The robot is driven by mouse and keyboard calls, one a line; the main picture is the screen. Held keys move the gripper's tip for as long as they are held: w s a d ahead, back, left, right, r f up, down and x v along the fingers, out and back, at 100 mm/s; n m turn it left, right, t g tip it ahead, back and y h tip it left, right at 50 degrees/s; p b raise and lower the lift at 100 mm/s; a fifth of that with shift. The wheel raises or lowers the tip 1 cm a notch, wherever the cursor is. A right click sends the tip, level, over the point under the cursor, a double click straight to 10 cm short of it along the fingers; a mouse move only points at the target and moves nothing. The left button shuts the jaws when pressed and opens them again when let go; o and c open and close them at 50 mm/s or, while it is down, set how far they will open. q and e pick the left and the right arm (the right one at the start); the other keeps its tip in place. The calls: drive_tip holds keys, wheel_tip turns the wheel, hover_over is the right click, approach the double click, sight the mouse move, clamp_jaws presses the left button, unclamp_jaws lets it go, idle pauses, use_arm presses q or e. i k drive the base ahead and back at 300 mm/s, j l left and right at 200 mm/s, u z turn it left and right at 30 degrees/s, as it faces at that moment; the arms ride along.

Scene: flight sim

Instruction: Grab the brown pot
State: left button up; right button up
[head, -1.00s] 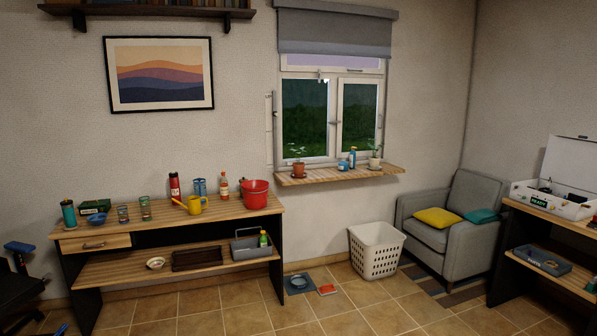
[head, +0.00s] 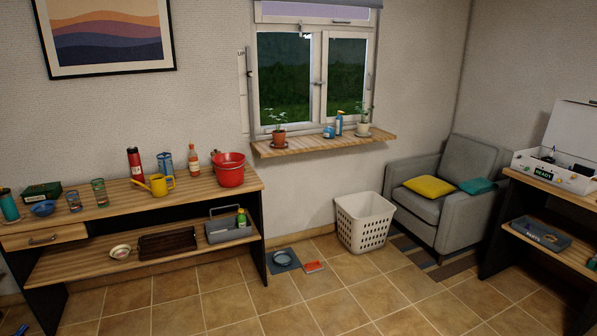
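The brown pot (head: 279,138) is a small terracotta pot with a green plant in it. It stands upright at the left end of the wooden window sill (head: 325,144), in front of the window. A whitish pot (head: 362,130) with another plant stands near the right end of the sill. Neither of my grippers shows in the head view, and both are well away from the pot.
A white laundry basket (head: 364,221) and a grey armchair (head: 451,198) stand right. Tiled floor (head: 300,300) is open in front.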

sight(279, 136)
drive_tip(key=i+j+z, duration=0.15)
drive_tip(key=i, duration=0.3)
drive_tip(key=i+j+z, duration=0.1)
drive_tip(key=i, duration=0.4)
drive_tip(key=i+j+z, duration=0.15)
drive_tip(key=i+j, duration=0.15)
drive_tip(key=i, duration=0.15)
drive_tip(key=i+j+z, duration=0.15)
drive_tip(key=i+j, duration=0.15)
drive_tip(key=i, duration=0.15)
